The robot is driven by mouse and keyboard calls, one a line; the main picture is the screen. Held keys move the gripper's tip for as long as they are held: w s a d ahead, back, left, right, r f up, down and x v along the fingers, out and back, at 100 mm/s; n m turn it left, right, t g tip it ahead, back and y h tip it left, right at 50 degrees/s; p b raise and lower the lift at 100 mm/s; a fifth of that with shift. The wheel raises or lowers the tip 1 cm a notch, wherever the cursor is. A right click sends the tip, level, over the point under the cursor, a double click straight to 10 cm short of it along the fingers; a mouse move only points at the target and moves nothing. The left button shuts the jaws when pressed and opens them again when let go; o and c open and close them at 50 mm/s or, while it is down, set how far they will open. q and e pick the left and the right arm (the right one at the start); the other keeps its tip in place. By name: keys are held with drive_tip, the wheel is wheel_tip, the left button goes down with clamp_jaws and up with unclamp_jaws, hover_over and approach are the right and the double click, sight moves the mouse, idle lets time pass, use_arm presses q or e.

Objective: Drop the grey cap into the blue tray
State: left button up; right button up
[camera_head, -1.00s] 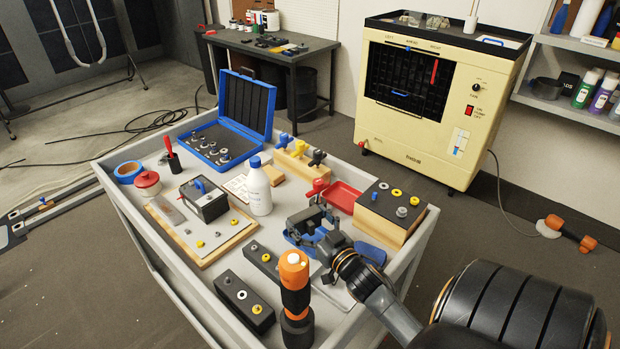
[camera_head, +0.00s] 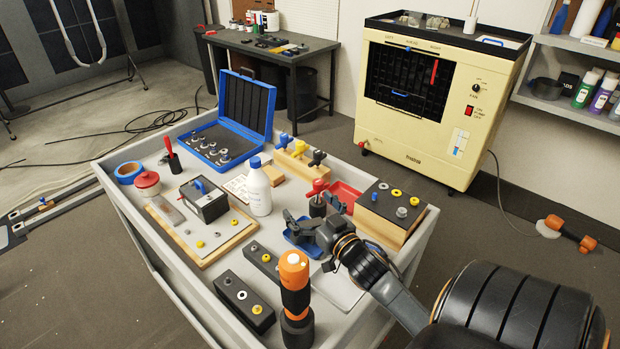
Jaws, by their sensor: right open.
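My right gripper (camera_head: 306,222) is open, with its fingers spread over the blue tray (camera_head: 299,243). The gripper hides part of the tray, including much of its inside. I see nothing clearly held between the fingers. Small grey caps show on the dark-topped wooden block (camera_head: 384,201) at right, where one grey cap (camera_head: 401,212) sits near the front edge, and on the dark block (camera_head: 262,259), where another grey cap (camera_head: 254,246) sits. I cannot tell whether a grey cap lies in the blue tray. My left gripper is not in view.
A white bottle (camera_head: 258,190) stands to the left. An orange and black tool (camera_head: 295,290) stands upright at the cart's front. An open blue case (camera_head: 244,105) is at the back.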

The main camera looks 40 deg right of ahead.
wheel_tip(320, 180, up, 5)
idle(0.3)
